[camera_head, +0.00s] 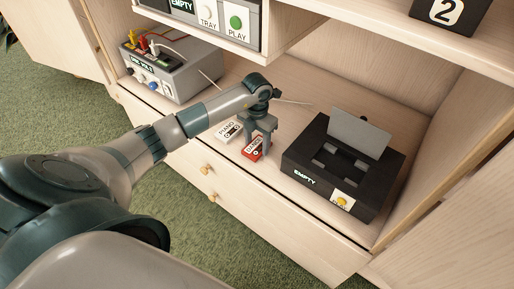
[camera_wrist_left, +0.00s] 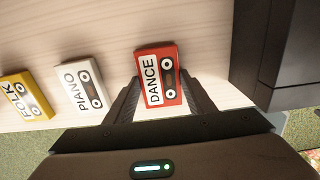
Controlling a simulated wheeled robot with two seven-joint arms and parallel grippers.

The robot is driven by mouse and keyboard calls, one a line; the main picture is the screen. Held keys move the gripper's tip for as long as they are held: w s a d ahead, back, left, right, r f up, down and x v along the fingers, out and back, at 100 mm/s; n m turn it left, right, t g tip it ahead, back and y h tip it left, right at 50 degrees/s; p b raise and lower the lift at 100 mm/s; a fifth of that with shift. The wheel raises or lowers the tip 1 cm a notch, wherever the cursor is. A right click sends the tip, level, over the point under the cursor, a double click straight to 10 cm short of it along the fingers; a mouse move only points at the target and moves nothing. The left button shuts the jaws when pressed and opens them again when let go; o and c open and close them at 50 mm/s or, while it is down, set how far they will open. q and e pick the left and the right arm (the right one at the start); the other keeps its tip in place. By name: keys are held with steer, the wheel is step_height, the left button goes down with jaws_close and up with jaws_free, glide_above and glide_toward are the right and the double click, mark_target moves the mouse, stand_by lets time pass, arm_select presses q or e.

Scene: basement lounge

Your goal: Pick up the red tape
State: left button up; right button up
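The red tape (camera_wrist_left: 157,77), labelled DANCE, lies on the pale wooden shelf. In the left wrist view it sits between the two fingers of my left gripper (camera_wrist_left: 160,95), which are spread on either side of it. Narrow gaps seem to show beside the tape, so the fingers look open. In the head view the red tape (camera_head: 253,148) is right under my left gripper (camera_head: 257,143), which points down and hides part of it. My right gripper is not in view.
A white PIANO tape (camera_head: 228,131) lies left of the red one. The wrist view also shows a yellow FOLK tape (camera_wrist_left: 25,97). A black player marked EMPTY (camera_head: 300,172) stands close on the right. A grey box with coloured plugs (camera_head: 165,72) stands further left.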

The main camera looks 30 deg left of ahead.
mark_target(256, 146)
arm_select(q)
steer(key=c, duration=0.3)
steer(key=shift+c, duration=0.2)
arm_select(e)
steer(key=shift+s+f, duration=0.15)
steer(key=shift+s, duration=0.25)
arm_select(q)
steer(key=shift+r, duration=0.1)
